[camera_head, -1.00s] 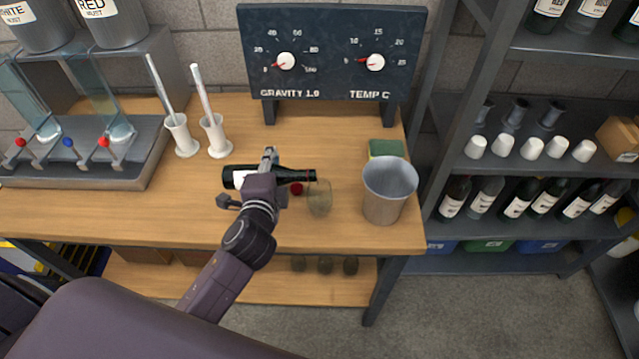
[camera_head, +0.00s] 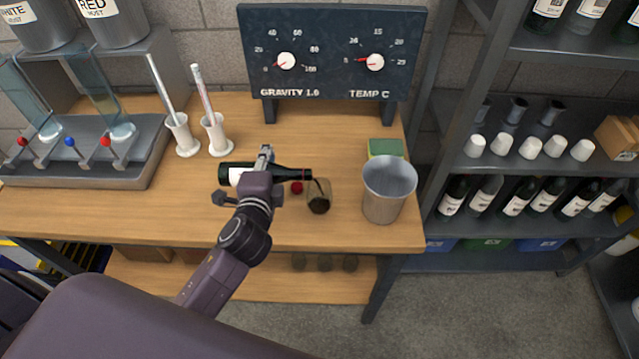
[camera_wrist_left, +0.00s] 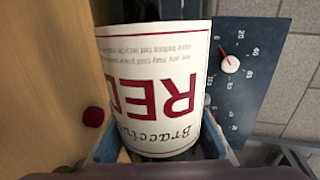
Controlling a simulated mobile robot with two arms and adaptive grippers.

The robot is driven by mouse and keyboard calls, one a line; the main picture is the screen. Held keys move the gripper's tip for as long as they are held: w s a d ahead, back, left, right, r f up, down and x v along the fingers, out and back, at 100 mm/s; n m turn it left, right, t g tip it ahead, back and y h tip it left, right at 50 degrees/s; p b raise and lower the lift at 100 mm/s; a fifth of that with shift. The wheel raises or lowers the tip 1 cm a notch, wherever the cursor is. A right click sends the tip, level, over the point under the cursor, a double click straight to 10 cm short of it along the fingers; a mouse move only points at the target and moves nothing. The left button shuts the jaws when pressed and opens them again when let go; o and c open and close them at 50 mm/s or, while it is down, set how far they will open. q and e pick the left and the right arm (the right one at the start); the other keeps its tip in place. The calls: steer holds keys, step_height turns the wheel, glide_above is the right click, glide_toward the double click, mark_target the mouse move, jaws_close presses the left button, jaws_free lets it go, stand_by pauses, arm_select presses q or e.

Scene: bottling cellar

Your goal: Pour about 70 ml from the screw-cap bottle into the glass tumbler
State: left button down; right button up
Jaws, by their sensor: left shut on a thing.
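My left gripper (camera_head: 262,172) is shut on the screw-cap bottle (camera_head: 290,174), a dark bottle with a white label, held tipped over about level with its mouth to the right. The label, reading RED, fills much of the left wrist view (camera_wrist_left: 155,85). A thin dark stream runs from the mouth down into the glass tumbler (camera_head: 319,196), which stands on the table and has dark liquid in it. A red cap (camera_head: 297,188) lies on the table beside the tumbler; it also shows in the left wrist view (camera_wrist_left: 93,117). My right gripper is not in view.
A metal bucket (camera_head: 386,198) stands right of the tumbler, with a green and yellow sponge (camera_head: 386,147) behind it. Two white cylinders with rods (camera_head: 184,140) stand at the left. A gauge board (camera_head: 330,52) stands at the back. The front left of the table (camera_head: 120,212) is clear.

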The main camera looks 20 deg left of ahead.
arm_select(q)
steer(key=shift+r+m+p, duration=0.3)
steer(key=shift+r+p, duration=0.1)
steer(key=shift+p, duration=0.15)
stand_by(1.5)
step_height(320, 180, down, 3)
steer(key=n+b, duration=0.1)
steer(key=b, duration=0.3)
steer(key=shift+n+h+b, duration=0.3)
steer(key=shift+b, duration=0.1)
steer(key=shift+r+n, duration=0.2)
steer(key=shift+n, duration=0.1)
steer(key=shift+f+n+b, duration=0.25)
steer(key=shift+n+b, duration=0.05)
steer(key=shift+b, duration=0.4)
stand_by(0.6)
